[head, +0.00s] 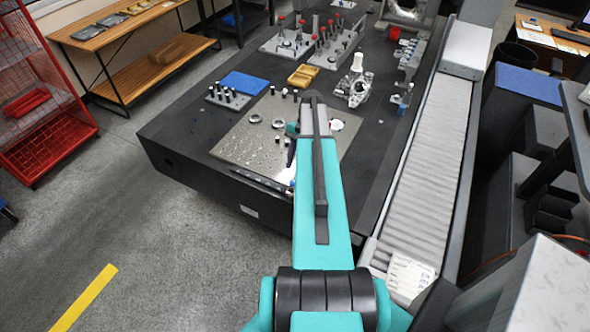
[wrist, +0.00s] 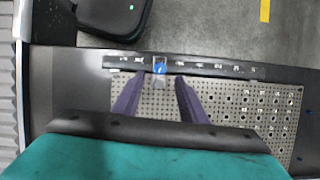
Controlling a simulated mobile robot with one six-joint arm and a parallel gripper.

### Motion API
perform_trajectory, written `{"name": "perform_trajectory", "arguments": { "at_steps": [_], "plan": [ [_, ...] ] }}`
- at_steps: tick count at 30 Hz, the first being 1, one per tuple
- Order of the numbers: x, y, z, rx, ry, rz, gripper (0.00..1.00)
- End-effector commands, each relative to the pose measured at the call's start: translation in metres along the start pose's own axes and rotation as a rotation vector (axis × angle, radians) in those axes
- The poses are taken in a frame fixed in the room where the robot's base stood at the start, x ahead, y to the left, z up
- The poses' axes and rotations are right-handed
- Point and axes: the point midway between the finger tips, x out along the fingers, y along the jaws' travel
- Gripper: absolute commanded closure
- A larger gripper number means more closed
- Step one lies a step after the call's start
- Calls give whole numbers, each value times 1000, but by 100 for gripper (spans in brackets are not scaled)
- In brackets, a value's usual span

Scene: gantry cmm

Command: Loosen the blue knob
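The blue knob (wrist: 160,69) shows in the wrist view on a dark strip (wrist: 216,69) along the edge of the perforated plate. A small clear or pale piece surrounds or lies beside it; I cannot tell which. My gripper (wrist: 160,78) has its two purple fingers spread, with the knob in line with the gap between their tips. No contact with the knob is visible. In the head view my teal arm reaches over the plate (head: 243,143) and hides most of the gripper; the knob is not clear there.
The plate lies on a dark granite table (head: 190,128). Floor is open at left.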

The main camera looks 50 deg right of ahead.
Motion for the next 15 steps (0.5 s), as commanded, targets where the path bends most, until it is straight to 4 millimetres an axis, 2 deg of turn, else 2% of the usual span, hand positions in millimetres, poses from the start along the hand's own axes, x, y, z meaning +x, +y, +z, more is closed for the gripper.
{"name": "perform_trajectory", "arguments": {
  "at_steps": [3, 9, 15],
  "plan": [
    [-19, 0, -1, 0, 2, -1, 61],
    [-44, 0, -1, 0, 1, -1, 61],
    [-57, 1, 0, 0, 0, 0, 61]
  ]
}}
